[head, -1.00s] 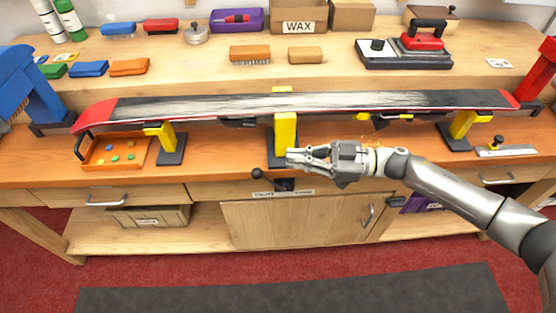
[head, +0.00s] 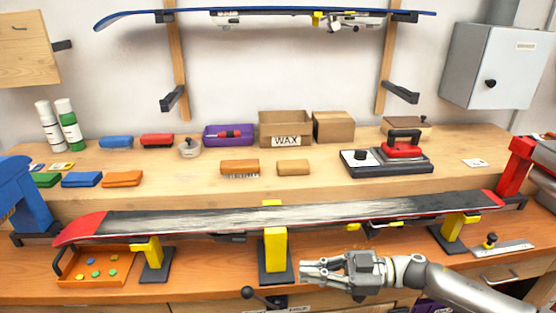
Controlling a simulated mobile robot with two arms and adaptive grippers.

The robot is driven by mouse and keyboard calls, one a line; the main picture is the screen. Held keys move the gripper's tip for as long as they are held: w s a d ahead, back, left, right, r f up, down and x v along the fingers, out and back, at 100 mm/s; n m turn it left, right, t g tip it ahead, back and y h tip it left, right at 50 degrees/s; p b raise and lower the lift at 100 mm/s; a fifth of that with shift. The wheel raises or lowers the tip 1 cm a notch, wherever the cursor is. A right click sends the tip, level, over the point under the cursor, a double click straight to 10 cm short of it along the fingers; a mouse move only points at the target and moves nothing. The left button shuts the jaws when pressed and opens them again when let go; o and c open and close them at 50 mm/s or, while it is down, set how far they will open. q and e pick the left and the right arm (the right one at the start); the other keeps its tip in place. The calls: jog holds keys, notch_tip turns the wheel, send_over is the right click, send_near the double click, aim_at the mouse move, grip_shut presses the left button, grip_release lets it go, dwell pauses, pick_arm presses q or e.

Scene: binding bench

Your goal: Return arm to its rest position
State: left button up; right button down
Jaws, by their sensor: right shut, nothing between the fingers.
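My right gripper (head: 322,271) is shut and empty. It is in front of the bench edge, low in the head view, just right of the middle yellow support (head: 276,250) and apart from it as far as I can tell. My right arm (head: 440,287) comes in from the lower right. A red-tipped ski (head: 300,216) with a black, whitish-streaked base lies across the yellow supports above the gripper. My left gripper is not in view.
A blue vise (head: 20,200) stands at the left and a red one (head: 515,168) at the right. An orange tray (head: 72,275) holds small pieces. A black-knobbed lever (head: 250,292) is left of the gripper. An iron (head: 403,148), brushes and a wax box (head: 286,130) stand behind.

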jog(key=w+a+m+t+h, duration=0.1)
jog(key=w+a+m+t, duration=0.1)
jog(key=a+m+t, duration=0.45)
jog(key=s+d+f+m+t+h, duration=0.3)
jog(key=s+d+f+m+h, duration=0.3)
jog(key=d+f+m+h, duration=0.6)
jog(key=s+d+f+n+g+h, duration=0.1)
jog(key=s+d+f+g, duration=0.15)
jog(key=s, duration=0.45)
jog(key=s+d+f+g+h, duration=0.1)
jog(key=s+g+h, duration=0.15)
jog(key=s, duration=0.35)
jog(key=s+d+f+n+g+h, duration=0.1)
jog(key=s+d+f+g, duration=0.15)
jog(key=s, duration=0.45)
notch_tip(320, 180, down, 23)
jog(key=a+g, duration=0.1)
jog(key=g, duration=0.1)
jog(key=s+d+f+g+p, duration=0.1)
jog(key=s+d+f, duration=0.1)
jog(key=s+f, duration=1.5)
jog(key=shift+s+d+f, duration=0.2)
jog(key=shift+s+d, duration=0.15)
jog(key=shift+d, duration=0.05)
